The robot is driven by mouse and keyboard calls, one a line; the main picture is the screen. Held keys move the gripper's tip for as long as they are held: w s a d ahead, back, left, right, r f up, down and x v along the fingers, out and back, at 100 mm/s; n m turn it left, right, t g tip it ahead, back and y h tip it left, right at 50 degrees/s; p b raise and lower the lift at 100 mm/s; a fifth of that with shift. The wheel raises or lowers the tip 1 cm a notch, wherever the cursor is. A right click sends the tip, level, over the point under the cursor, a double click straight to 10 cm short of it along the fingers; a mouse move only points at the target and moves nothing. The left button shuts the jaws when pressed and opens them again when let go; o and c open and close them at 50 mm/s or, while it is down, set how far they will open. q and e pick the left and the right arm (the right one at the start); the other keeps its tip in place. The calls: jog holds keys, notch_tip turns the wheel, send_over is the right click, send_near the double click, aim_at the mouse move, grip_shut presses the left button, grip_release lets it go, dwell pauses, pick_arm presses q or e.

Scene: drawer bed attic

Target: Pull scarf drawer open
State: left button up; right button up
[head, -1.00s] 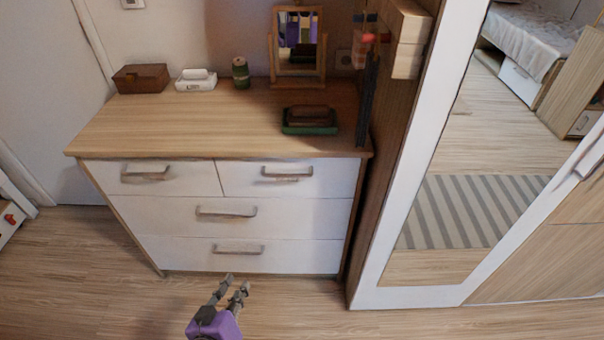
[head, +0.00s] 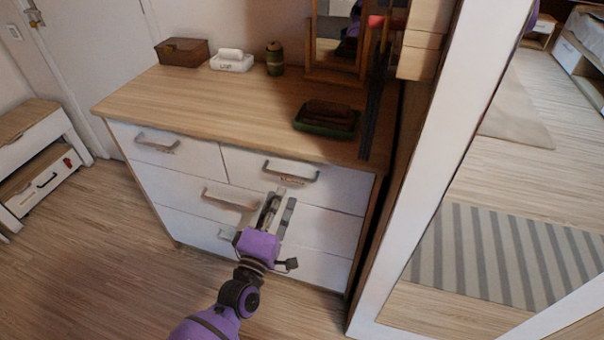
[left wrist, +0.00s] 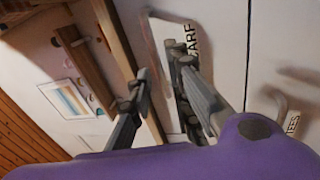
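The scarf drawer (head: 325,187) is the upper right white drawer of the dresser and looks shut. Its curved handle (head: 291,172) shows just beyond my left gripper (head: 277,197), which points up at it from the front. In the left wrist view the drawer carries a label (left wrist: 190,42) of which only "ARF" reads. There my left gripper (left wrist: 160,75) is open, its two fingers apart, one on each side of the handle's line. The fingers hide part of the handle; I cannot tell whether they touch it. My right gripper is not in view.
The dresser top (head: 200,100) holds a brown box (head: 182,51), a white box (head: 232,61), a green jar (head: 275,58), a green tray (head: 327,121) and a mirror (head: 338,40). A mirrored wardrobe (head: 425,190) stands close on the right. Floor (head: 110,215) is free at left.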

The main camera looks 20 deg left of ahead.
aim_at(286, 174)
pick_arm(q)
jog(key=shift+n, duration=0.4)
jog(key=w, duration=0.2)
jog(key=w+r, duration=0.1)
jog(key=w, duration=0.4)
jog(key=shift+w+a+r+p, duration=0.2)
jog(key=shift+r+p, duration=0.1)
jog(key=shift+r, duration=0.1)
jog(key=shift+c, duration=0.4)
grip_shut()
